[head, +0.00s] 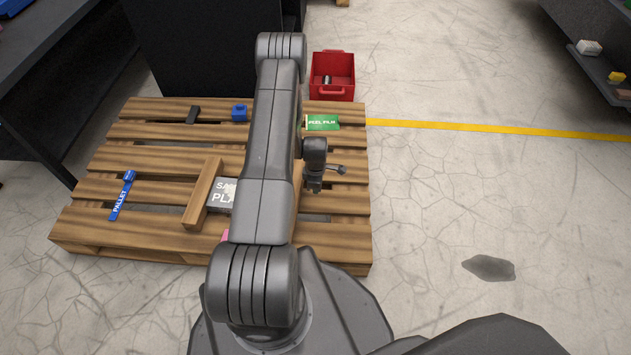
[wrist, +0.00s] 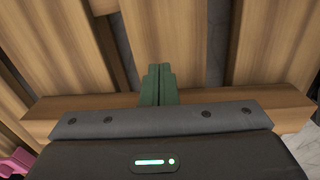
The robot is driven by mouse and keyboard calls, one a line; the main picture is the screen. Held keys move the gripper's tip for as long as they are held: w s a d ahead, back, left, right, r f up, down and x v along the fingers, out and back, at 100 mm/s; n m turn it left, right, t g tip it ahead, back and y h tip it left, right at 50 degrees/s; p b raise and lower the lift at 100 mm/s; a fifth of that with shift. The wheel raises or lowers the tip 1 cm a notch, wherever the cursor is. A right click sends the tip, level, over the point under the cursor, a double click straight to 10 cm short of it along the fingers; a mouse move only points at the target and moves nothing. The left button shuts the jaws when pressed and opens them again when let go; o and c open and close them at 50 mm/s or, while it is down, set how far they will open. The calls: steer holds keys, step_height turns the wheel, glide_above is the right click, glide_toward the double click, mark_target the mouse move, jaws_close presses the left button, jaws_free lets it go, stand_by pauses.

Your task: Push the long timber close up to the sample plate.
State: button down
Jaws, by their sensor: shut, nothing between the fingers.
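The grey sample plate (head: 221,194), lettered in white, lies on the pallet, its right part hidden by my arm. One timber (head: 203,195) lies along its left side, seemingly against or very near it. A second timber (head: 298,178) shows as a sliver right of my arm, mostly hidden; its gap to the plate cannot be seen. In the wrist view a timber (wrist: 70,103) runs across behind my fingers. My gripper (head: 314,188) is low over the pallet, just right of that second timber; its green fingers (wrist: 158,76) are shut and empty. Contact is unclear.
A pink thing (wrist: 16,164) lies near the front. A red crate (head: 332,75) stands behind. Floor at right is clear.

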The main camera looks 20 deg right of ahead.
steer(key=shift+w+a+f+b, duration=0.15)
steer(key=shift+w+a, duration=0.2)
steer(key=shift+a, duration=0.25)
steer(key=shift+w+a+f+b, duration=0.1)
steer(key=shift+w+a, duration=0.2)
steer(key=shift+a, duration=0.25)
steer(key=shift+w+a+f+b, duration=0.15)
steer(key=shift+w+a, duration=0.2)
steer(key=shift+a, duration=0.25)
steer(key=w+a+b, duration=0.1)
steer(key=a, duration=0.1)
steer(key=w+a, duration=0.2)
steer(key=a, duration=0.1)
steer(key=w+a+b, duration=0.1)
steer(key=a, duration=0.2)
steer(key=shift+w+f+b, duration=0.1)
steer(key=shift+w+b, duration=0.2)
steer(key=shift+b, duration=0.05)
steer(key=shift+w+a, duration=0.2)
steer(key=shift+a, duration=0.15)
